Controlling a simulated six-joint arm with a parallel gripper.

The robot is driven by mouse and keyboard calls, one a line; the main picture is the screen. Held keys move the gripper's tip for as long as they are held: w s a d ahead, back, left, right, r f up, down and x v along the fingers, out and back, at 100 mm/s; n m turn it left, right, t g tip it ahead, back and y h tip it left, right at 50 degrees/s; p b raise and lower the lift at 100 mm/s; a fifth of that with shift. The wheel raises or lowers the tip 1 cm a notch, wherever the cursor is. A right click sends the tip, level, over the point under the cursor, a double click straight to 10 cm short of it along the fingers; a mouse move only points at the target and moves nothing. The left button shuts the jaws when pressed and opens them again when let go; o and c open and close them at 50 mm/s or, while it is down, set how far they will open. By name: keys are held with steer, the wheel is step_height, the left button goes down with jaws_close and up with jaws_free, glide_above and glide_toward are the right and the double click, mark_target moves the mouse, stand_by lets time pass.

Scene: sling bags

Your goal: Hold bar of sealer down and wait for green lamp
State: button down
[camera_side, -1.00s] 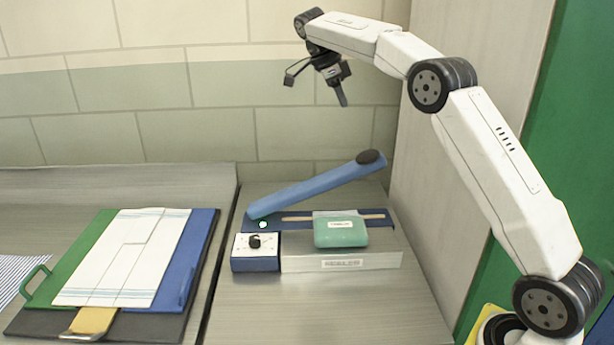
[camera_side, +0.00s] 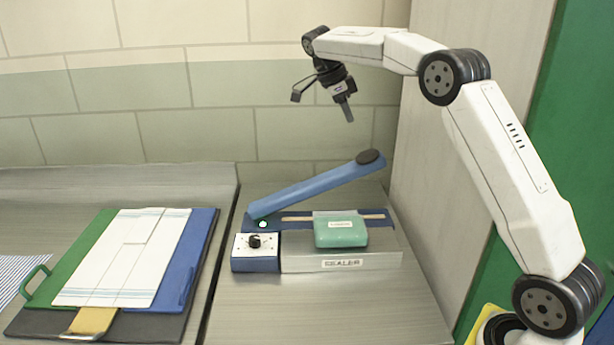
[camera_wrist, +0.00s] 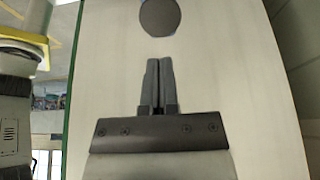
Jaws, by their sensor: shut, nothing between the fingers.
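The sealer (camera_side: 300,262) stands on the right table. Its blue bar (camera_side: 310,190) is raised at a slant, hinged at the left, with a black pad (camera_side: 371,157) at its upper right end. A small lamp (camera_side: 263,224) near the hinge shows green with a bright centre. A green pouch (camera_side: 340,236) lies across the sealer's front, under the raised bar. My gripper (camera_side: 348,120) is above the bar, apart from it, with fingers pointing down. In the wrist view the gripper (camera_wrist: 158,65) is shut and empty.
A dial box (camera_side: 256,262) adjoins the sealer's left end. On the left table lie a green and blue folder (camera_side: 190,255) with a white striped cloth (camera_side: 125,255) on it. A wall panel stands close at right. The air between my gripper and the bar is clear.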

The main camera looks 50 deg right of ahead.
mark_target(365, 156)
steer(key=shift+x, duration=5)
